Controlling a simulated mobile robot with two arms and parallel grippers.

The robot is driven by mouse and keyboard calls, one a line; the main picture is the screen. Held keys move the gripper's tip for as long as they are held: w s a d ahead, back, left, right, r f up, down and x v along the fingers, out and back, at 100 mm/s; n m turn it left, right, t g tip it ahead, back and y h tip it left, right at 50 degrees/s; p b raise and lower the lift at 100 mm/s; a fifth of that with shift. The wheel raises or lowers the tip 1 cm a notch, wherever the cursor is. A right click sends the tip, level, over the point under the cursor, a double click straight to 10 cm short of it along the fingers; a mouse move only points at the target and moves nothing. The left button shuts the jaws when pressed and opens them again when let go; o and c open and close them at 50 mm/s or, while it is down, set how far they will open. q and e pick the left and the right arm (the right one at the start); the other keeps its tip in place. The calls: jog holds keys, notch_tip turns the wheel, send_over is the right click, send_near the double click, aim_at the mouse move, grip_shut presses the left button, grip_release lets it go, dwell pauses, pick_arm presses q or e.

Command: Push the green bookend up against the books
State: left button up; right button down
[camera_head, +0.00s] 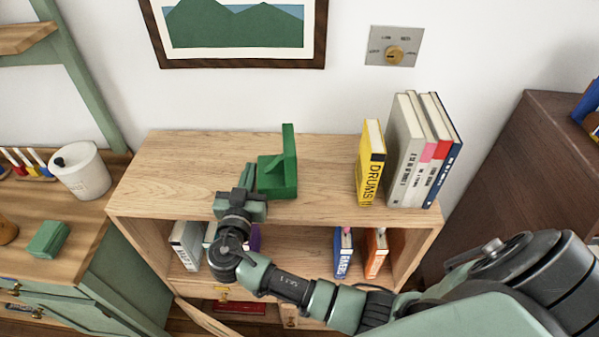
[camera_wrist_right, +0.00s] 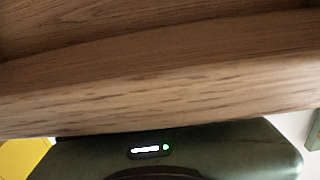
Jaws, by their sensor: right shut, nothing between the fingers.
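The green bookend (camera_head: 278,178) stands on the top board of the wooden bookcase (camera_head: 325,165), with its upright plate on the right. The yellow drums book (camera_head: 371,160) stands to its right, with a wide bare gap between. Several grey, white, pink, red and blue books (camera_head: 415,150) stand right of the yellow one. My right gripper (camera_head: 248,178) is shut and empty, just left of the bookend's low block. I cannot tell whether it touches. The right wrist view shows mostly wood and no bookend. My left gripper is not in view.
Lower-shelf books (camera_head: 343,253) stand under the top board. A dark brown cabinet (camera_head: 515,160) stands at the right. The board between bookend and books is clear.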

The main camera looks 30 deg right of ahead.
aim_at(312, 183)
jog(key=shift+s+d, duration=0.55)
jog(key=shift+d, duration=0.25)
jog(key=shift+s+d, duration=0.6)
jog(key=shift+d, duration=0.25)
jog(key=shift+s+d, duration=0.55)
jog(key=shift+d, duration=0.25)
jog(key=shift+s+d, duration=0.75)
jog(key=shift+d, duration=0.35)
jog(key=shift+s+d, duration=0.75)
jog(key=shift+d, duration=0.35)
jog(key=shift+s+d, duration=0.35)
jog(key=shift+d, duration=0.2)
jog(key=shift+s+d, duration=0.35)
jog(key=shift+d, duration=0.2)
jog(key=shift+s+d+b, duration=0.1)
jog(key=shift+b, duration=0.2)
jog(key=shift+s+d+f, duration=0.15)
jog(key=shift+s+d, duration=0.4)
jog(key=shift+d, duration=0.25)
jog(key=shift+s+d, duration=0.1)
jog(key=shift+s+d+b, duration=0.6)
jog(key=shift+s+d, duration=0.05)
jog(key=shift+d, duration=0.35)
jog(key=shift+w+a+f+b, duration=0.15)
jog(key=shift+w+a+b, duration=0.15)
jog(key=shift+a+b, duration=0.1)
jog(key=shift+w+a+b, duration=0.55)
jog(key=shift+w+a, duration=0.2)
jog(key=shift+a, duration=0.35)
